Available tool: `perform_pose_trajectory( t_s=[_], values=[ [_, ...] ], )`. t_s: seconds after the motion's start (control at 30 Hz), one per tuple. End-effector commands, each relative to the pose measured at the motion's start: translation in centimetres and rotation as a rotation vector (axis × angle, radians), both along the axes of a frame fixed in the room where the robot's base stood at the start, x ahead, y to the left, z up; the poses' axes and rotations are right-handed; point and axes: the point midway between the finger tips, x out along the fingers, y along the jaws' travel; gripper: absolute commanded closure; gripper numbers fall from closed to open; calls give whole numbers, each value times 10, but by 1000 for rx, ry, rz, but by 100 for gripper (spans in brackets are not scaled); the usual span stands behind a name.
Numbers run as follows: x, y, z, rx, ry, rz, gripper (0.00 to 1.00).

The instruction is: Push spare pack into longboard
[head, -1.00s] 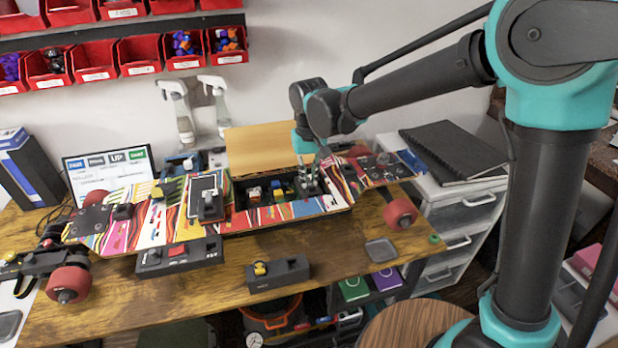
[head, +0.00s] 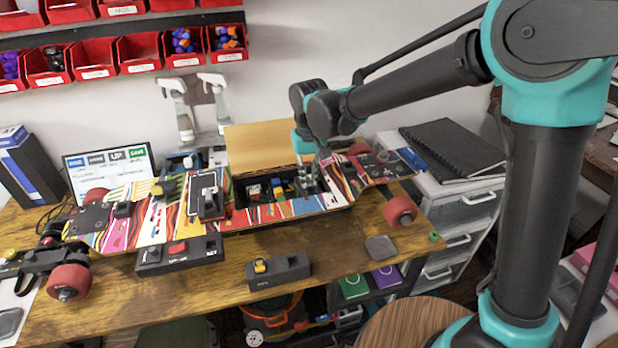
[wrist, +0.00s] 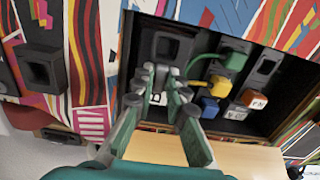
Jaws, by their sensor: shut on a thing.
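The longboard (head: 150,212), with a colourful striped deck, lies across the table, its open bay in the middle. My gripper (head: 312,178) reaches down into the right end of the bay. In the wrist view my gripper (wrist: 162,84) has its fingertips close together at a black block with a square recess (wrist: 172,45), which I take to be the spare pack. The block sits within the bay, beside coloured plugs and wires. The fingers hide part of it, so how deep it sits cannot be told.
A wooden panel (head: 262,147) stands behind the bay. A black block with a yellow knob (head: 278,271) lies on the table in front.

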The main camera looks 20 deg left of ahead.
Motion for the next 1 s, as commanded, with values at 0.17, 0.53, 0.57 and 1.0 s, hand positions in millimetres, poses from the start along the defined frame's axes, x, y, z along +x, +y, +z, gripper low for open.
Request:
perform_pose_trajectory(
  t_s=[0.17, 0.53, 0.57, 1.0],
  values=[
    [0, 0, -1, 0, 0, 0, 100],
    [0, 0, -1, 0, 0, 0, 100],
    [0, 0, -1, 0, 0, 0, 100],
    [0, 0, -6, 0, 0, 0, 100]
  ],
)
